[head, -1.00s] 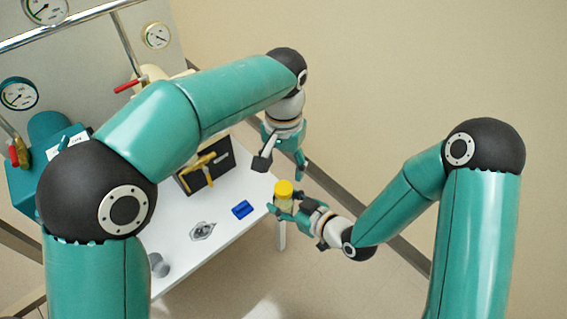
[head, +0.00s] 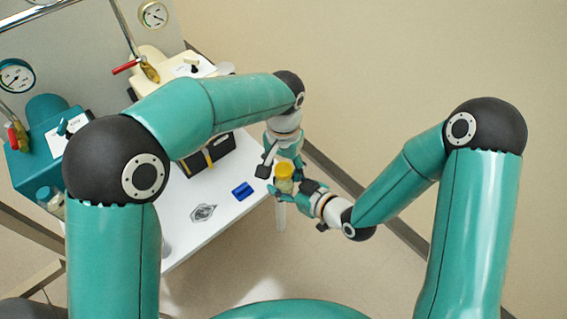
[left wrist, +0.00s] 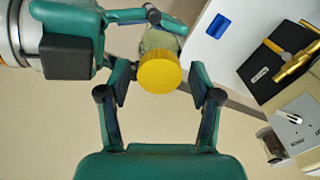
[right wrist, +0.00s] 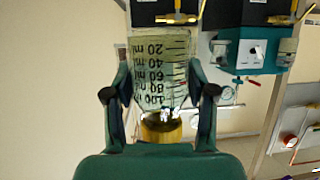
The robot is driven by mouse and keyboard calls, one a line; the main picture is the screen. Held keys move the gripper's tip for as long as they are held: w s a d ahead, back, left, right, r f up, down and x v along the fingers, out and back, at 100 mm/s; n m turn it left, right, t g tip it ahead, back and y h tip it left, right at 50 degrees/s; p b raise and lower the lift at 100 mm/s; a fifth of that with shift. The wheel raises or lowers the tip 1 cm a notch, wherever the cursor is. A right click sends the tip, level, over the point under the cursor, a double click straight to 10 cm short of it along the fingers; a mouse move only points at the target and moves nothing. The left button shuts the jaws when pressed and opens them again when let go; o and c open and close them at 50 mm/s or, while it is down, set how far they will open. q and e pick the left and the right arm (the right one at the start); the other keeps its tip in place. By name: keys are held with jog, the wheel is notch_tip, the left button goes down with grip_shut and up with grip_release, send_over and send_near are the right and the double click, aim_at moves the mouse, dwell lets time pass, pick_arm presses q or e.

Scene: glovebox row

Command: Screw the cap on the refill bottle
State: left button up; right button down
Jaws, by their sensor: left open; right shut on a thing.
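The refill bottle (head: 284,186) is clear with a graduated scale, and its marks show in the right wrist view (right wrist: 160,65). The yellow cap (head: 284,170) sits at the bottle's mouth; I cannot tell how tightly. My right gripper (head: 282,190) is shut on the bottle's body and holds it off to the right of the table. My left gripper (head: 284,164) is open, coming from above. In the left wrist view the cap (left wrist: 158,72) lies between its spread fingers, with a gap on both sides. The cap hides most of the bottle there.
The white table (head: 220,228) carries a blue block (head: 242,190), a dark case (head: 215,150) and a silver emblem (head: 203,212). A teal unit (head: 35,150) and gauges (head: 153,15) stand behind at left. Open floor lies right of the table.

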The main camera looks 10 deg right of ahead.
pick_arm(q)
jog(key=c, duration=1.2)
jog(key=o, duration=1.4)
notch_tip(320, 180, up, 12)
jog(key=shift+f, duration=0.1)
